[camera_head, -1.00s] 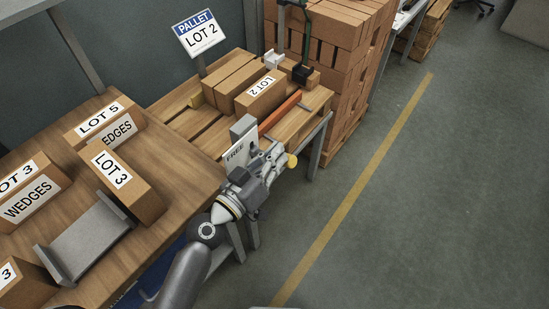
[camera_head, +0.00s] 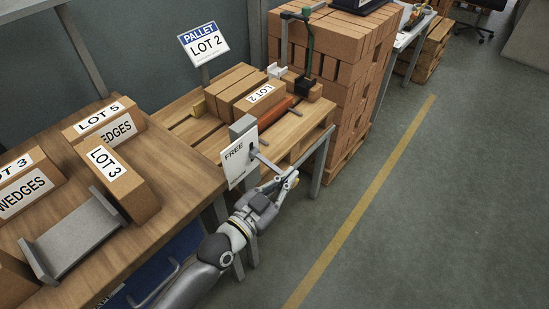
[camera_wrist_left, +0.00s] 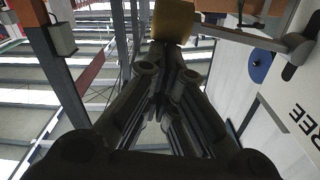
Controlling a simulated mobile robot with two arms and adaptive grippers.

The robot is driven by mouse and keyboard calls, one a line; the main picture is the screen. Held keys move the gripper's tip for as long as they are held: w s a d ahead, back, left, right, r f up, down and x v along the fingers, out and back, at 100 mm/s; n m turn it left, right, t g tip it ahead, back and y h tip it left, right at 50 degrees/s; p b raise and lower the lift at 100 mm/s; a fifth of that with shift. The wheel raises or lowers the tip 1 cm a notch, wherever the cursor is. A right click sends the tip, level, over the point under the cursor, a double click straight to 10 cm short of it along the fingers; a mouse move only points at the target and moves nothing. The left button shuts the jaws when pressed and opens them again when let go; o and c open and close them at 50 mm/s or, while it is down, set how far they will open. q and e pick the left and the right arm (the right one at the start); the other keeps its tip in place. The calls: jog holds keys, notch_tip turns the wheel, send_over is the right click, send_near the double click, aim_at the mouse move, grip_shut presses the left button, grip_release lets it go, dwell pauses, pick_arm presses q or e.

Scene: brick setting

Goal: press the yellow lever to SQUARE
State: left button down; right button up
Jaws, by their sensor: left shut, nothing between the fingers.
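The yellow lever knob (camera_head: 294,180) sits at the end of a grey lever arm (camera_head: 267,162) that slopes down to the right from its post. The white plate (camera_head: 236,163) beside the pivot reads FREE; no SQUARE mark is legible. My left gripper (camera_head: 286,183) is shut and empty, with its fingertips close against the knob; I cannot tell whether they touch. In the left wrist view, the knob (camera_wrist_left: 173,21) is just beyond the fingertips (camera_wrist_left: 160,52), and the lever arm (camera_wrist_left: 245,37) runs right to the pivot. My right gripper is not in view.
The workbench (camera_head: 165,170) on the left holds several boxes and a grey tray (camera_head: 75,247). Open floor (camera_head: 440,220) lies to the right.

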pick_arm(q)
notch_tip(320, 180, down, 4)
jog(key=m+b, duration=0.1)
jog(key=m, duration=0.2)
dwell(0.6)
